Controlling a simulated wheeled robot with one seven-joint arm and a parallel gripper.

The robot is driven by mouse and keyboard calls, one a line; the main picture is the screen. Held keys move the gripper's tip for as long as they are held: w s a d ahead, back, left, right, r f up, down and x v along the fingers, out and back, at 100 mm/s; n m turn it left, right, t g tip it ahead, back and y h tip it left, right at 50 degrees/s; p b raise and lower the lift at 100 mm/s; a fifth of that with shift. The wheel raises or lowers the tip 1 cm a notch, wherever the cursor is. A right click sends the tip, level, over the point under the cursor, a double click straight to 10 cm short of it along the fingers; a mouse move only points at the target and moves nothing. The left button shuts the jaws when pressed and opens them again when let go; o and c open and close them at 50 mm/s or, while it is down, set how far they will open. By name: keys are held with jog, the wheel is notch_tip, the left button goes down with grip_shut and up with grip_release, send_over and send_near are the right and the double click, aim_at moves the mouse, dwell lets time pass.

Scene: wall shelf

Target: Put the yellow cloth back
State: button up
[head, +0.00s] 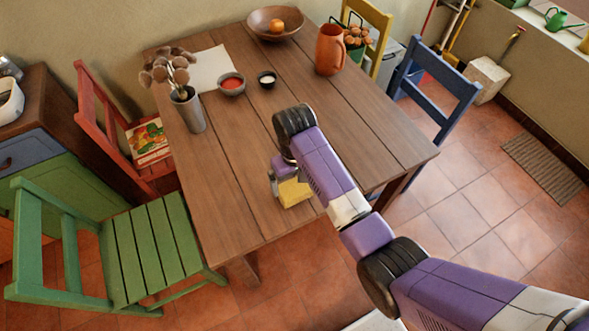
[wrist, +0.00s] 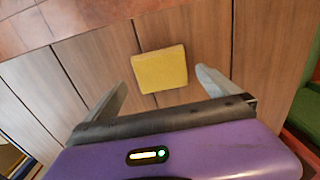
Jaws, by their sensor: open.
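The yellow cloth (head: 294,192) is a flat, roughly square piece on the wooden table, near its front edge. It also shows in the wrist view (wrist: 160,69), lying on the planks just beyond the fingertips. My gripper (wrist: 160,82) is open, with one finger on each side of the cloth's near edge and nothing between them touching it. In the head view my gripper (head: 277,181) is over the table beside the cloth, partly hidden by my wrist. The height of the fingers above the cloth is hard to tell.
The wooden table (head: 235,190) is bare around the cloth.

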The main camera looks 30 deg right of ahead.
aim_at(295, 189)
notch_tip(295, 189, up, 7)
dwell(0.3)
jog(key=shift+f, duration=0.15)
